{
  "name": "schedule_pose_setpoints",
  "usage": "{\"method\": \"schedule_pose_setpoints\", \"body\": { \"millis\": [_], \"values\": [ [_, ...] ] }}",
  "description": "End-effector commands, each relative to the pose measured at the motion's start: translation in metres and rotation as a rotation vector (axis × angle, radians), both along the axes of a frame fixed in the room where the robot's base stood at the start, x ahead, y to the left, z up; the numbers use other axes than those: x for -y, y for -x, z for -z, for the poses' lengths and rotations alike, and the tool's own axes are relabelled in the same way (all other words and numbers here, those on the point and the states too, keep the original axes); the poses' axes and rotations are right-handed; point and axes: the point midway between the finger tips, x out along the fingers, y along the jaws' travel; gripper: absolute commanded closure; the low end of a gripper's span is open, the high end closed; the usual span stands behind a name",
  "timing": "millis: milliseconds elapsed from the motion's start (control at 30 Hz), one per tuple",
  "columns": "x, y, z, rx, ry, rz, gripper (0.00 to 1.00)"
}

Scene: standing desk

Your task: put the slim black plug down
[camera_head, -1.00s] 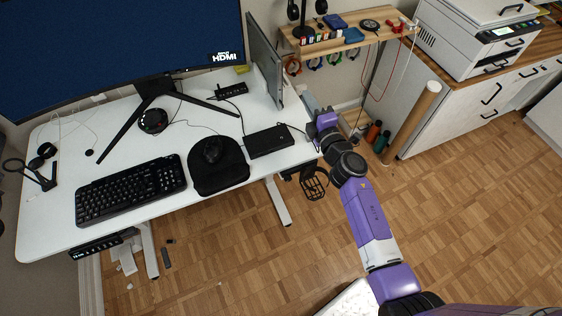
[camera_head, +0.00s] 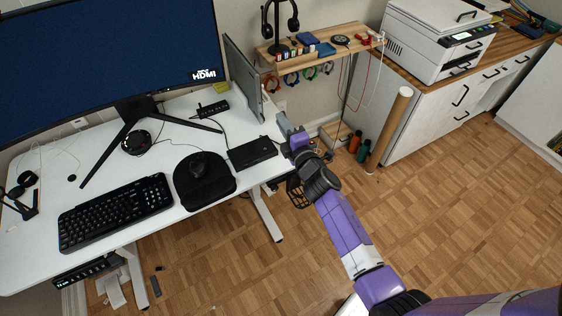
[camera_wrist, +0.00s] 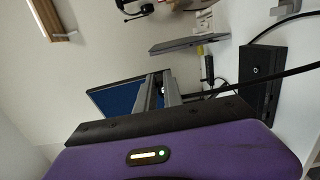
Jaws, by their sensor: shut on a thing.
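My gripper (camera_head: 284,124) is at the right edge of the white desk (camera_head: 150,198), beside the grey upright panel. In the wrist view my gripper's fingers (camera_wrist: 160,92) are shut on the slim black plug, which is mostly hidden between them. A black cable (camera_wrist: 290,73) runs from the fingertip area to the right of that view, across the front of a flat black box (camera_wrist: 262,72). The same black box (camera_head: 253,152) lies on the desk left of my gripper in the head view. I cannot make out the plug in the head view.
The grey panel (camera_head: 241,78) stands upright on the desk close to my gripper. A mouse (camera_head: 197,164) on a black mat, a keyboard (camera_head: 115,211) and a large monitor (camera_head: 95,60) fill much of the desk. A wooden shelf (camera_head: 345,47) hangs behind on the wall.

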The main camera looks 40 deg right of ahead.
Motion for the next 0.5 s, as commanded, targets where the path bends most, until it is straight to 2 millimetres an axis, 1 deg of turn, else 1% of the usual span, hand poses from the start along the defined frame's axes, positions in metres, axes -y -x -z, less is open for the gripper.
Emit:
{"method": "schedule_pose_setpoints", "body": {
  "millis": [33,500],
  "values": [
    [0.0,0.0,0.019,0.0,0.001,0.0,1.0],
    [0.0,0.0,0.103,0.001,-0.001,-0.001,1.0]
  ]
}}
